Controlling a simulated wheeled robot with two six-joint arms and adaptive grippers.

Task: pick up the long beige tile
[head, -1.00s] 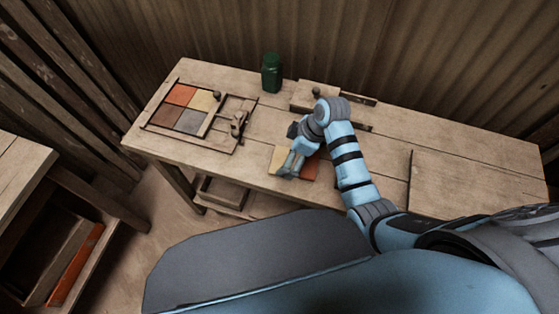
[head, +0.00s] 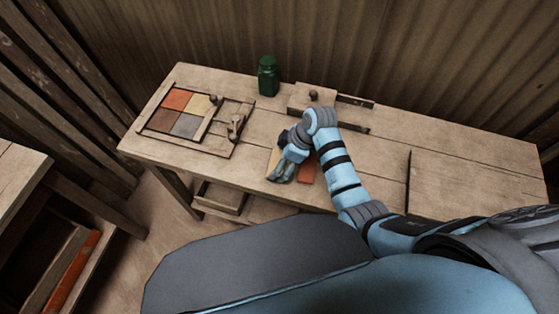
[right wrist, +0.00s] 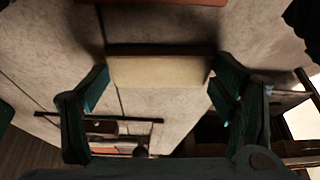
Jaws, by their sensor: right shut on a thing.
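The long beige tile (right wrist: 160,71) lies crosswise between the two fingers of my right gripper (right wrist: 158,84) in the right wrist view, with a finger at each end. The right gripper is shut on it. In the head view the right gripper (head: 282,174) is at the bench's front edge, and only a strip of the beige tile (head: 273,160) shows beside the fingers; the rest is hidden. I cannot tell whether the tile is clear of the bench top. My left gripper is not in view.
An orange tile (head: 306,171) lies just right of the gripper. A wooden frame (head: 225,153) at the bench's left holds orange, yellow, brown and grey tiles, with a small lever beside them. A green jar (head: 268,76) stands at the back.

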